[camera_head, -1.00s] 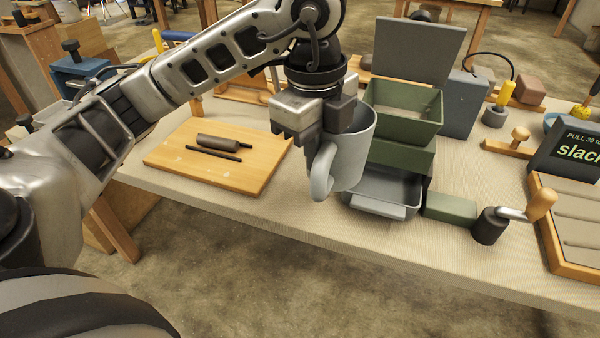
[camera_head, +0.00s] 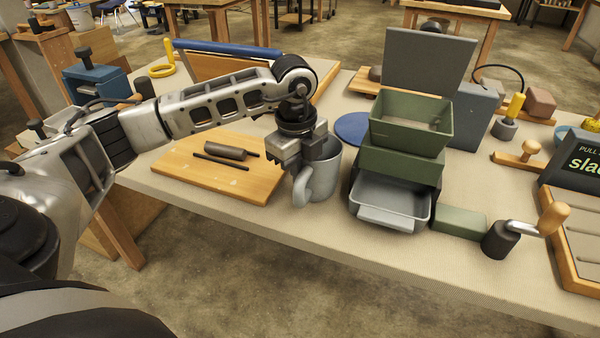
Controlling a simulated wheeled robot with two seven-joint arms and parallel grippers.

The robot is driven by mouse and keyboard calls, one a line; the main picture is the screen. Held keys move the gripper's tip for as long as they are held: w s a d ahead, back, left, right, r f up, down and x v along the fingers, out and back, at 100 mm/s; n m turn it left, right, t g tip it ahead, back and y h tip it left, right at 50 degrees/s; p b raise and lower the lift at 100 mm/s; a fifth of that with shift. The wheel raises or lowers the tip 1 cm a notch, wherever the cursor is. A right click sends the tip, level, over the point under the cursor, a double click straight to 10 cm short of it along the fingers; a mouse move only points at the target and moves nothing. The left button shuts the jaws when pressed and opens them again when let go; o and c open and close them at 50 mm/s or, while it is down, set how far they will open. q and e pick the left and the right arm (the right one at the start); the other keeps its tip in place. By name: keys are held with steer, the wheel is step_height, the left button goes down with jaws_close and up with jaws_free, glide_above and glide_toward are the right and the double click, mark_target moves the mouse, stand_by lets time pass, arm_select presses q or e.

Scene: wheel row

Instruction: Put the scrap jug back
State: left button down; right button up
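The scrap jug (camera_head: 325,178) is a grey jug with a thick handle toward the front left. It stands upright at or just above the table, between the wooden board and the green box; I cannot tell if its base touches. My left gripper (camera_head: 306,168) comes down over the jug's left side and is shut on it near the rim and handle. The fingertips are partly hidden by the jug. A flat blue disc (camera_head: 352,128) lies on the table behind and right of the jug. My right gripper is not in view.
The wooden board (camera_head: 247,189) with a dark roller (camera_head: 225,149) and rod lies left of the jug. The open green box (camera_head: 412,120) with a grey tray (camera_head: 392,202) stands close on the right. A crank (camera_head: 515,235) is further right. The table's front edge is near.

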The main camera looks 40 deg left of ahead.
arm_select(q)
steer(key=shift+f, duration=0.25)
steer(key=c, duration=2.1)
jaws_free()
steer(key=o, duration=0.4)
steer(key=r, duration=1.2)
steer(key=shift+s+a+r+p, duration=0.15)
steer(key=shift+s+p, duration=0.15)
steer(key=shift+p, duration=0.1)
